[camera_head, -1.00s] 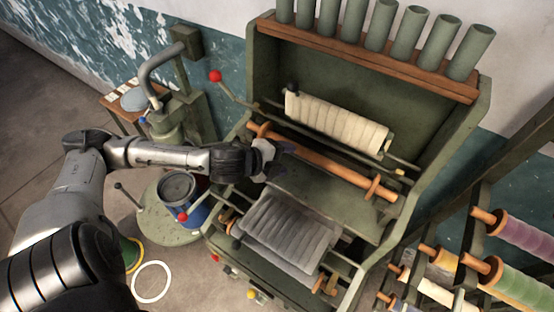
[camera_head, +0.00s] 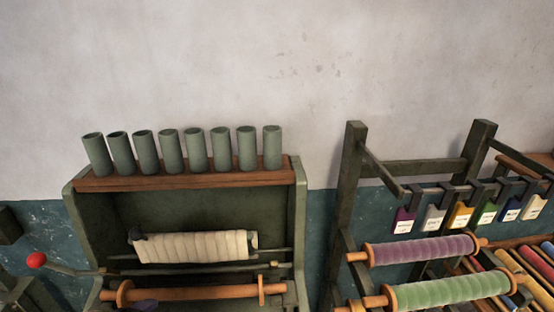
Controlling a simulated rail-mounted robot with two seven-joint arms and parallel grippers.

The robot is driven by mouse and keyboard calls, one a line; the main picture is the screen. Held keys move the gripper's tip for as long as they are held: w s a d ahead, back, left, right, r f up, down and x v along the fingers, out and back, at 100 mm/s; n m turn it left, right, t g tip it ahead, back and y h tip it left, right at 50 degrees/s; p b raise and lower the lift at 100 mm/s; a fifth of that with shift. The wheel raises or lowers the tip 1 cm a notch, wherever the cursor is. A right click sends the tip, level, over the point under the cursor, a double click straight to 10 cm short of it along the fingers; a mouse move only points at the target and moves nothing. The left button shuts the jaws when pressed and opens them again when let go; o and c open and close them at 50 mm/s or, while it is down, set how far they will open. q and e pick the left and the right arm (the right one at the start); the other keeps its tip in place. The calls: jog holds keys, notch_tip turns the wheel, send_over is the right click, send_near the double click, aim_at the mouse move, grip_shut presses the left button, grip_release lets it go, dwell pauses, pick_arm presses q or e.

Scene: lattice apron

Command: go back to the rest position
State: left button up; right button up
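The task names no object. A small dark sliver at the bottom edge, just below the left part of the wooden roller, looks like the tip of my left gripper (camera_head: 141,306). The rest of that gripper and its arm are out of the picture, so I cannot tell whether it is open or shut, or whether it touches the roller. My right gripper is not in view.
The green machine (camera_head: 190,208) holds a cream cloth roll (camera_head: 195,246) and a wooden roller (camera_head: 195,292). Several green tubes (camera_head: 195,150) stand on its top shelf. A red-knobbed lever (camera_head: 37,260) juts left. A rack (camera_head: 349,190) holds purple (camera_head: 420,250) and green (camera_head: 455,290) spools.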

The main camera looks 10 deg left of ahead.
pick_arm(q)
jog(key=s+a+f+n+g+y+p, duration=0.1)
jog(key=s+a+f+n+g+y, duration=0.25)
jog(key=a+n+y, duration=0.35)
jog(key=s+d+f+n+g+h+p, duration=0.2)
jog(key=s+d+f+n+h+p, duration=0.1)
jog(key=s+d, duration=0.5)
jog(key=s+d+f+n+g+h+p, duration=0.2)
jog(key=s+d+f+n+g+p, duration=0.1)
jog(key=s+d, duration=0.5)
jog(key=d+n+p, duration=0.1)
jog(key=d+p, duration=0.1)
jog(key=d, duration=0.1)
jog(key=shift+s+d+f+n+h+p, duration=0.25)
jog(key=shift+d+f+n+h+p, duration=0.1)
jog(key=shift+f+n+h+p, duration=0.05)
